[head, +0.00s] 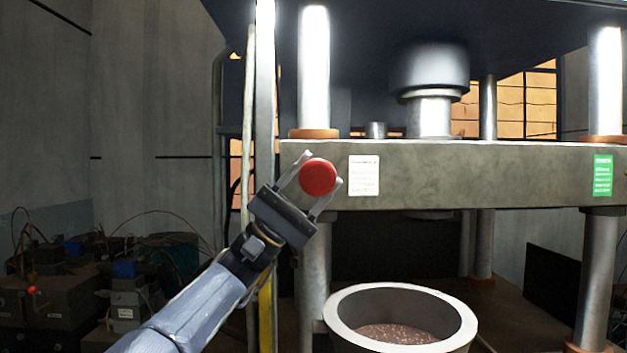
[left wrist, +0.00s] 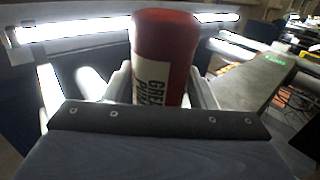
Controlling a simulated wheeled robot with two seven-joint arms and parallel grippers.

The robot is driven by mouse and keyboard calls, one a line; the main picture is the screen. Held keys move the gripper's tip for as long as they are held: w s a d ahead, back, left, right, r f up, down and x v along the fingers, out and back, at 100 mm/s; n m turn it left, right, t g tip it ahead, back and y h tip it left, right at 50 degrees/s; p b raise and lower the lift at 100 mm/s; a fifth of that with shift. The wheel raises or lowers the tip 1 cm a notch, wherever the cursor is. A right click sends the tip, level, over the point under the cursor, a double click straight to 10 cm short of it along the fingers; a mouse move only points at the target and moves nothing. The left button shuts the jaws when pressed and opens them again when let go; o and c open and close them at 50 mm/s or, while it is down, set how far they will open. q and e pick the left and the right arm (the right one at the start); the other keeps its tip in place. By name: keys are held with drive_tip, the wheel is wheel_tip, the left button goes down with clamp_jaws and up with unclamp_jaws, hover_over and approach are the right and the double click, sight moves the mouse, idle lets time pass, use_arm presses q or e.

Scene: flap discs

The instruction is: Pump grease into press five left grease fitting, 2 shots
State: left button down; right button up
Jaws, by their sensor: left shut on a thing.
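My left gripper (head: 307,187) is shut on a red grease pump (head: 318,176), which shows as a round red end between its fingers in the head view. In the left wrist view the grease pump (left wrist: 165,60) is a red cylinder with a cream label, held between the two fingers. It is in front of the left end of the press's grey crossbeam (head: 480,172), beside a white label (head: 364,175). I cannot tell whether it touches the beam. No grease fitting can be made out; the pump and gripper cover part of the beam. My right gripper is not in view.
A round grey tub (head: 345,317) with brownish granular contents stands below the beam. Bright steel columns (head: 314,70) rise at both sides of the press. A green label (head: 602,175) is on the beam's right end. Dark machinery with cables (head: 60,300) stands at lower left.

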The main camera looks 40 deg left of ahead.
sight(315, 184)
use_arm(q)
drive_tip(key=shift+w+a, duration=0.4)
drive_tip(key=shift+w, duration=0.05)
drive_tip(key=shift+s+d, duration=0.1)
idle(0.4)
drive_tip(key=shift+s+d+b, duration=0.4)
drive_tip(key=shift+s+b, duration=0.05)
drive_tip(key=shift+b, duration=0.15)
drive_tip(key=shift+s, duration=0.1)
drive_tip(key=shift+s+d+f+b, duration=0.15)
drive_tip(key=shift+s+d+b, duration=0.2)
drive_tip(key=shift+b, duration=0.25)
drive_tip(key=shift+s+d+b, duration=1.25)
drive_tip(key=shift+s+d, duration=0.05)
drive_tip(key=shift+s, duration=0.25)
drive_tip(key=shift+s+d+b, duration=1.2)
drive_tip(key=shift+s+d, duration=0.05)
drive_tip(key=shift+s, duration=0.25)
